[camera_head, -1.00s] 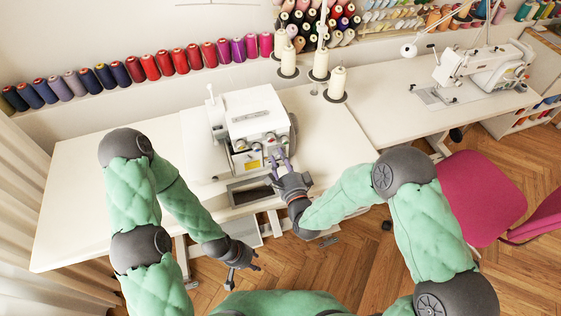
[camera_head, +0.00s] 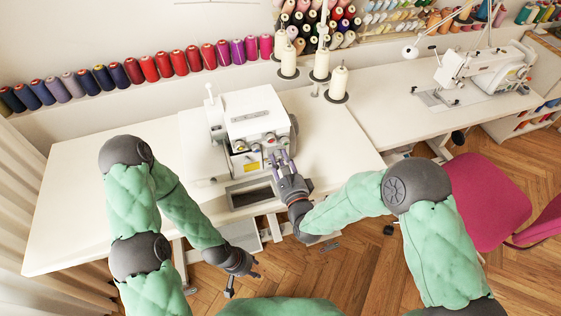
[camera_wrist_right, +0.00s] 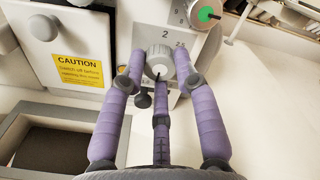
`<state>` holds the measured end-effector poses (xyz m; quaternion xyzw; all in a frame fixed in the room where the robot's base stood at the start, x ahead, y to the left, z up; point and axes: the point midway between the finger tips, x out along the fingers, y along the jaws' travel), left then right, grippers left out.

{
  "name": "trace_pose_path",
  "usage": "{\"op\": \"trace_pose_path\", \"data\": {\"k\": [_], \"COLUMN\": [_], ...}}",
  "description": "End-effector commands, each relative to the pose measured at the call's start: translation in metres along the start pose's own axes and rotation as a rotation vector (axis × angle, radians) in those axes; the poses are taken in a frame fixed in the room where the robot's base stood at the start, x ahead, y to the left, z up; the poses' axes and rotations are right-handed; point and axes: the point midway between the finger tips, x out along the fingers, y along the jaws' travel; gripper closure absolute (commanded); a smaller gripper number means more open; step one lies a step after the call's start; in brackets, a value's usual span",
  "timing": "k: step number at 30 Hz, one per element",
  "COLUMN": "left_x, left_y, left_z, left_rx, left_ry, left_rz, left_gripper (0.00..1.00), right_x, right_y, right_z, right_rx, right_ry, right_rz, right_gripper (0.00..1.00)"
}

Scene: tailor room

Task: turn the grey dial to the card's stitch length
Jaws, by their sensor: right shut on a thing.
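The white sewing machine (camera_head: 257,118) stands on the white table, with small knobs on its front. In the right wrist view, the ribbed grey dial (camera_wrist_right: 158,60) sits on the machine's front with a black pointer line and printed numbers around it, such as 2 and 2.5. My right gripper (camera_wrist_right: 159,66) has its purple fingers shut on this dial, two at its sides and one below. The right gripper (camera_head: 281,158) also shows at the machine's front in the head view. My left gripper (camera_head: 246,272) hangs empty below the table edge, its fingers spread. I cannot make out the card.
A green-centred knob (camera_wrist_right: 206,14) is up and right of the dial. A yellow caution label (camera_wrist_right: 78,71) is on the left panel. Thread cones (camera_head: 337,80) stand behind the machine. The white table (camera_head: 110,190) is clear on the left. A pink chair (camera_head: 487,200) is at right.

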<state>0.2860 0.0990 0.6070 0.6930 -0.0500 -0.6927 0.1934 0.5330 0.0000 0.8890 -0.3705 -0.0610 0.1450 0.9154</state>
Motion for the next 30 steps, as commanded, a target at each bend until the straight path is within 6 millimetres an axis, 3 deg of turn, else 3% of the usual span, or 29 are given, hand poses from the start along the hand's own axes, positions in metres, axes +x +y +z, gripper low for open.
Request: {"op": "trace_pose_path", "data": {"k": [11,12,14,15,25,30], "left_x": [0.000,0.000,0.000,0.000,0.000,0.000], "left_y": [0.000,0.000,0.000,0.000,0.000,0.000], "left_z": [0.000,0.000,0.000,0.000,0.000,0.000], "left_rx": [0.000,0.000,0.000,0.000,0.000,0.000], "left_ry": [0.000,0.000,0.000,0.000,0.000,0.000], "left_rz": [0.000,0.000,0.000,0.000,0.000,0.000], "left_gripper": [0.60,0.60,0.60,0.60,0.60,0.60], "right_x": [0.000,0.000,0.000,0.000,-0.001,-0.016], "right_y": [-0.002,-0.002,-0.002,-0.002,0.000,0.000], "right_z": [-0.004,-0.004,-0.004,-0.004,-0.002,-0.002], "right_rx": [0.006,0.006,0.006,0.006,0.005,0.004], "right_ry": [0.011,0.011,0.011,0.010,0.006,0.006], "right_rz": [-0.006,-0.006,-0.005,-0.005,0.000,0.001], "right_gripper": [1.00,0.66,0.49,0.45,0.45,0.45]}}
